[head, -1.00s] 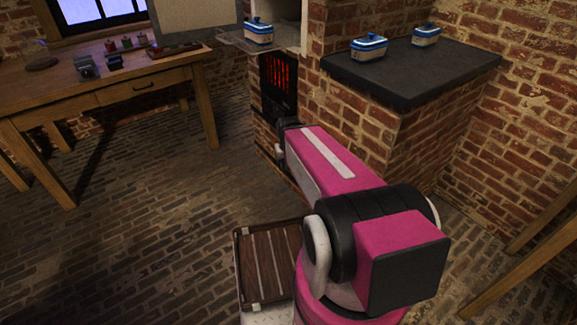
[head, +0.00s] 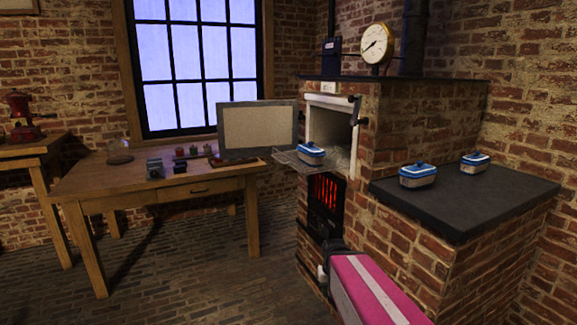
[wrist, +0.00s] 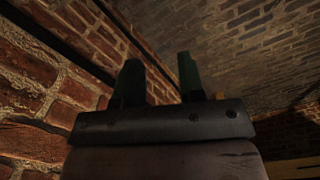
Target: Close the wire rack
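The wire rack (head: 287,160) sticks out from the mouth of the white-framed oven (head: 331,126) in the brick stove. A blue and white lidded dish (head: 311,154) stands on the rack's protruding part. The oven's wide door panel (head: 257,130) stands open to the left of the opening. My gripper (wrist: 160,70) shows in the wrist view with its two dark fingers apart and nothing between them. It points along brickwork. The rack does not show there. In the head view only my pink arm shows, low in front of the stove, below the rack; the fingers are hidden.
A firebox (head: 326,200) glows red below the oven. Two more lidded dishes, one nearer (head: 418,175) and one farther (head: 475,162), stand on the dark stove ledge (head: 470,205). A wooden table (head: 120,180) with small items stands left. The floor between is clear.

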